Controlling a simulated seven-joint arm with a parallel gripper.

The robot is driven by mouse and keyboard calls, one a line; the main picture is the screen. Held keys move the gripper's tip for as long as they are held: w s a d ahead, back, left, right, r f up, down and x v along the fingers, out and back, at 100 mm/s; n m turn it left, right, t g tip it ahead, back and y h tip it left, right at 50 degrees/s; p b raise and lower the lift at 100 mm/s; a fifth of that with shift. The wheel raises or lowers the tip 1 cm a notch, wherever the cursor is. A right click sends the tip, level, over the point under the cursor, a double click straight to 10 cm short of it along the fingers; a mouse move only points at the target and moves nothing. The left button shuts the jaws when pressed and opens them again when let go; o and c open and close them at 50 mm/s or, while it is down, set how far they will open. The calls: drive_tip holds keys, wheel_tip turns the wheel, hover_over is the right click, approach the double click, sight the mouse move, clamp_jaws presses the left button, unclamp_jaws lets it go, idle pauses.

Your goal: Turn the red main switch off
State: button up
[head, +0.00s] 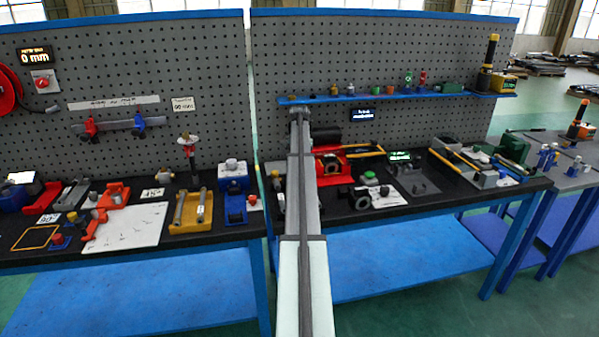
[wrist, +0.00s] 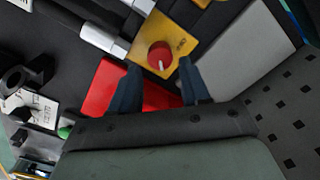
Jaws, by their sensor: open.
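In the wrist view a round red switch knob (wrist: 160,56) with a white pointer mark sits on a yellow plate (wrist: 181,42) with small dark lettering that I cannot read. My gripper (wrist: 160,64) is open, its two dark fingers pointing at the knob, one on either side of it in the picture. Nothing is held, and I cannot tell whether the fingertips touch the knob or are still short of it. In the head view my arm hides the gripper and this knob. Another red knob (head: 41,84) is on a pale plate on the left pegboard.
Beside the yellow plate lie a red block (wrist: 104,88), metal cylinders (wrist: 103,38) and a grey panel (wrist: 235,52). The dark bench top carries many fixtures, including a yellow tray (head: 190,226) and a blue fixture (head: 233,181). A blue shelf (head: 330,98) runs along the right pegboard.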

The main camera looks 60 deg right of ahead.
drive_tip(key=shift+f, duration=2.1)
drive_tip(key=shift+c, duration=0.3)
drive_tip(key=c, duration=0.7)
